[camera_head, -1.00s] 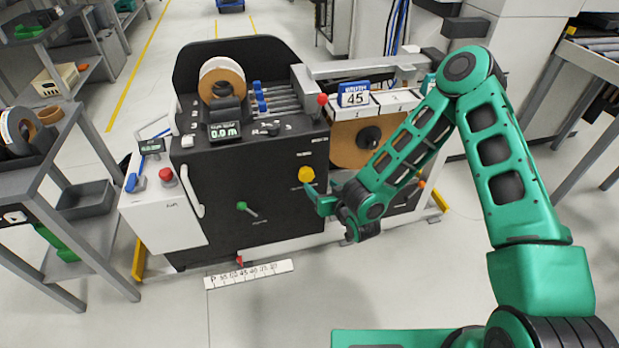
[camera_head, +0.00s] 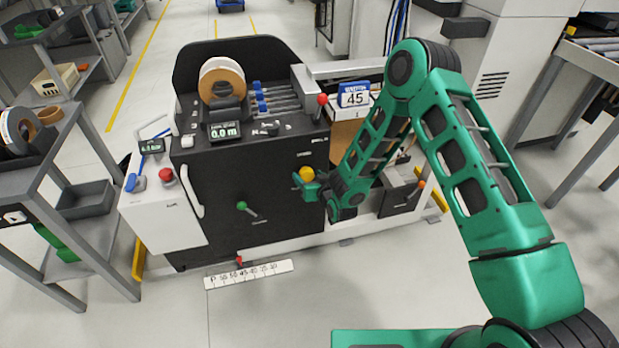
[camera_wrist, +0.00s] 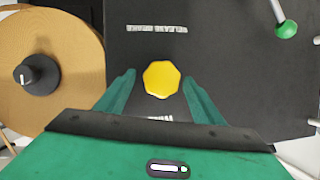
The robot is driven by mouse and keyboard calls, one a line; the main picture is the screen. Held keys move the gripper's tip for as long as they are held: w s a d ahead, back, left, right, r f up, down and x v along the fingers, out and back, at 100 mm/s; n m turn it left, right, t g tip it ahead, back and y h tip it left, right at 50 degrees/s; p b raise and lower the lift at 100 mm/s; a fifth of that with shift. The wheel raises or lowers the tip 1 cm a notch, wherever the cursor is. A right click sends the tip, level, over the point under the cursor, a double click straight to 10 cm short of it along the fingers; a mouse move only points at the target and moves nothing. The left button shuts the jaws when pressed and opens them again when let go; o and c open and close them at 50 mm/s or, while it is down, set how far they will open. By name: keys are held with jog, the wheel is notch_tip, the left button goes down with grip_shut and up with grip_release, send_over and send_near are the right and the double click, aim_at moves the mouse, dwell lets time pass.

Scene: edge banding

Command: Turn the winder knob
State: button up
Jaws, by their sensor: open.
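A yellow faceted knob (camera_head: 306,173) sits on the right part of the machine's black front panel. In the wrist view the yellow knob (camera_wrist: 162,79) appears between my two green fingertips, with a gap on each side. My gripper (camera_wrist: 160,80) is open and empty, facing the panel. In the head view my gripper (camera_head: 308,188) is right at the knob and hides its lower edge. I cannot tell how deep the fingers reach around it. The labels above and below the knob are not clearly readable.
A green-tipped lever (camera_head: 243,206) projects from the panel to the knob's left; it also shows in the wrist view (camera_wrist: 286,29). A brown roll (camera_wrist: 50,70) with a black hub lies on the knob's other side. A red-balled lever (camera_head: 322,100) stands above.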

jog(key=shift+w+f, duration=0.1)
jog(key=shift+w, duration=0.1)
jog(key=c, duration=1)
jog(key=shift+c, duration=0.2)
jog(key=shift+n, duration=0.3)
jog(key=shift+a+n+t+h, duration=0.25)
jog(key=shift+n+t+h, duration=0.05)
jog(key=shift+n+h, duration=0.9)
jog(key=shift+a+n+h, duration=0.1)
jog(key=shift+n+h, duration=0.4)
jog(key=shift+n, duration=0.3)
